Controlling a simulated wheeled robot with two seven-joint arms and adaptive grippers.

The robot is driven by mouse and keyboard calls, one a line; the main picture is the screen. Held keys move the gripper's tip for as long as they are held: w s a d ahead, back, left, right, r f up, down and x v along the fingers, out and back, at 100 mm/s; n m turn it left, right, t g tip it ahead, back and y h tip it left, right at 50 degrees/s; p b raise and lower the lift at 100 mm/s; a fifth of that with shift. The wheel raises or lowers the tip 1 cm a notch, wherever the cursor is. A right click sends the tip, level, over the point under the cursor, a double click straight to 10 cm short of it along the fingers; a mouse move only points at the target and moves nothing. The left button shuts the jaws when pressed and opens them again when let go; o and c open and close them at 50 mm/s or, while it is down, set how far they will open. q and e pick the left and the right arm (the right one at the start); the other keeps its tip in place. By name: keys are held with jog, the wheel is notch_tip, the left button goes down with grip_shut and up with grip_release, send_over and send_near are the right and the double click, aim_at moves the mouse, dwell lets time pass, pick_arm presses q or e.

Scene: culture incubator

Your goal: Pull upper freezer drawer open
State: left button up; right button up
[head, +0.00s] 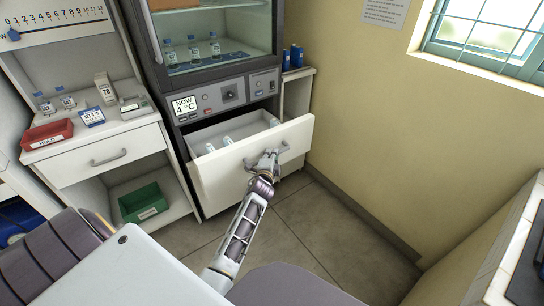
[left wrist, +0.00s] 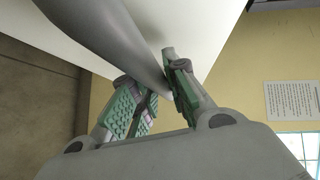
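The upper freezer drawer (head: 250,163) is a white-fronted drawer below the control panel. It is pulled out, and a few small bottles (head: 227,141) show inside it. My left gripper (head: 265,160) is at the drawer's front, at its grey handle (head: 284,148). In the left wrist view, the grey handle bar (left wrist: 115,45) runs down between the green-padded fingers of my left gripper (left wrist: 162,95), which are closed around it. The exact finger contact is partly hidden. My right gripper is not in view.
A cabinet on the left holds a red tray (head: 47,134) on top and a green bin (head: 143,203) on its lower shelf. The glass-doored upper compartment (head: 215,40) is above the panel. Floor (head: 310,230) is clear right of the drawer, up to the yellow wall.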

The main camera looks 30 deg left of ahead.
pick_arm(q)
jog(key=o, duration=0.4)
jog(key=shift+o, duration=0.2)
jog(key=shift+r, duration=0.1)
